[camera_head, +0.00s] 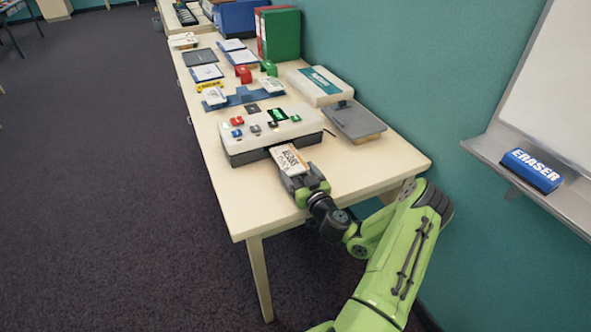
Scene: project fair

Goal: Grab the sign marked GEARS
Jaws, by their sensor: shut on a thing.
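My gripper (307,186) is at the near part of the table, its jaws shut on a small white sign (289,158) with dark lettering and a tan edge. The lettering is tilted and too small to read surely, so I cannot tell if it says GEARS. The sign is tilted, close in front of a white and dark grey box (245,150). Whether it touches the box or the tabletop I cannot tell. The jaws partly hide the sign's near end.
The long cream table (248,207) has a bare near end. Behind the box lie a grey tray-like panel (355,120), a white and teal box (320,85), red and green holders and clipboards. A blue eraser (532,170) rests on the whiteboard ledge at right.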

